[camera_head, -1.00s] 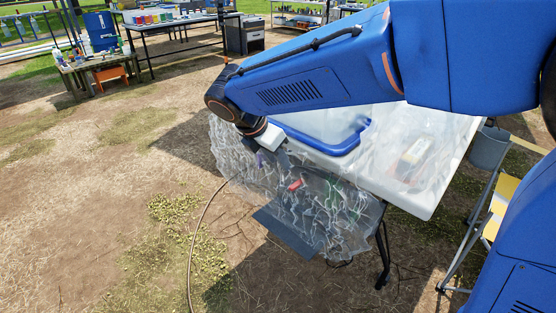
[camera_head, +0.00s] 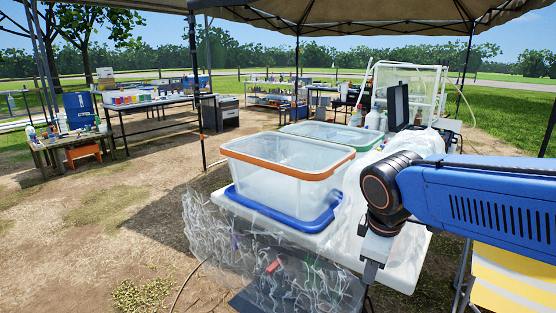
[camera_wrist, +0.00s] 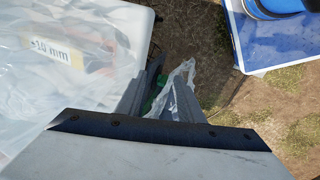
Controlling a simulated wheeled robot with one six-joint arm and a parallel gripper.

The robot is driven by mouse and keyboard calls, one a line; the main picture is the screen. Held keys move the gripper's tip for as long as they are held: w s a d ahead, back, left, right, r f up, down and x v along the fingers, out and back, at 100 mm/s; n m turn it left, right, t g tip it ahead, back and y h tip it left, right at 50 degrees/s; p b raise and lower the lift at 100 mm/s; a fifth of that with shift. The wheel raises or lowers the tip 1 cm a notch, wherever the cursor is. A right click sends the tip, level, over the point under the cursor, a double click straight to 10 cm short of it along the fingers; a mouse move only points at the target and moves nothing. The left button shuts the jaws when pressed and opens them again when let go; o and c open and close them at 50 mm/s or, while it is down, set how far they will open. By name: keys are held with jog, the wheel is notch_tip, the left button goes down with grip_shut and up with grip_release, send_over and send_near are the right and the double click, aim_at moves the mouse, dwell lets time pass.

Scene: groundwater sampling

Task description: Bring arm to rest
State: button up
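My gripper (camera_head: 372,268) points down at the front right edge of the white table (camera_head: 412,268), near the hanging clear plastic bag. In the wrist view its two grey fingers (camera_wrist: 163,98) stand apart, with a gap between them. A piece of clear plastic and something green show behind the gap. I see nothing held. My blue arm reaches in from the right, bent at the wrist over the table.
A clear bin with an orange rim (camera_head: 290,156) stands on the table with a blue lid (camera_head: 285,212) at its base. A crumpled clear bag (camera_head: 225,240) hangs at the front. Open ground lies left.

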jog(key=s+d+f+m, duration=0.2)
jog(key=s+d+m, duration=0.2)
jog(key=s+m, duration=0.1)
jog(key=s+d+f+m+t+y, duration=0.1)
jog(key=s+d+f+m, duration=0.1)
jog(key=s+m, duration=0.4)
jog(key=shift+s+d+f+m, duration=0.3)
jog(key=shift+s+d, duration=0.1)
jog(key=shift+d, duration=0.45)
